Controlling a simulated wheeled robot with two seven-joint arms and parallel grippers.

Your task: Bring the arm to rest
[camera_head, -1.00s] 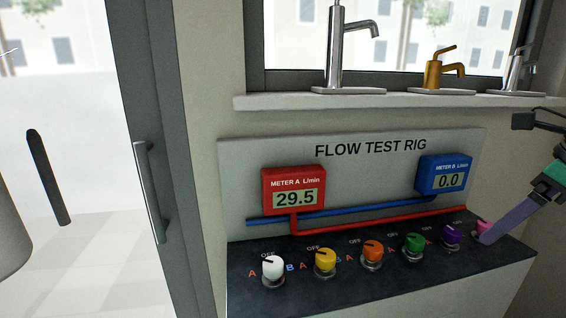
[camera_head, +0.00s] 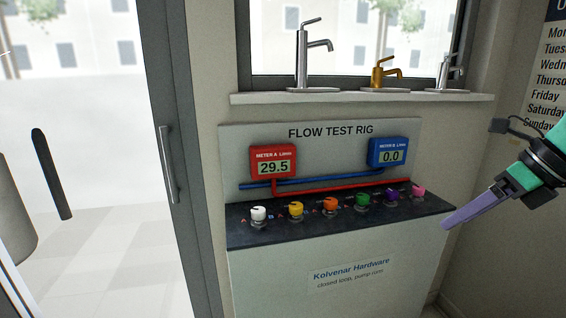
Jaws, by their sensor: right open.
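My right gripper (camera_head: 452,222) comes in from the right edge, with a purple finger and a green and black wrist. It is open and empty, apart from the knobs, just right of the rig's front corner. The flow test rig (camera_head: 340,282) stands against the wall. Its row holds a white knob (camera_head: 258,213), a yellow knob (camera_head: 296,209), an orange knob (camera_head: 331,204), a green knob (camera_head: 362,200), a purple knob (camera_head: 392,195) and a pink knob (camera_head: 418,190). Red meter A (camera_head: 273,161) reads 29.5 and blue meter B (camera_head: 389,152) reads 0.0. My left gripper is out of view.
A window sill (camera_head: 340,108) above the rig carries a tall chrome faucet (camera_head: 304,55), a brass faucet (camera_head: 382,74) and a smaller chrome faucet (camera_head: 450,72). A door frame with a metal handle (camera_head: 170,177) stands left. A day poster (camera_head: 554,75) hangs at upper right.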

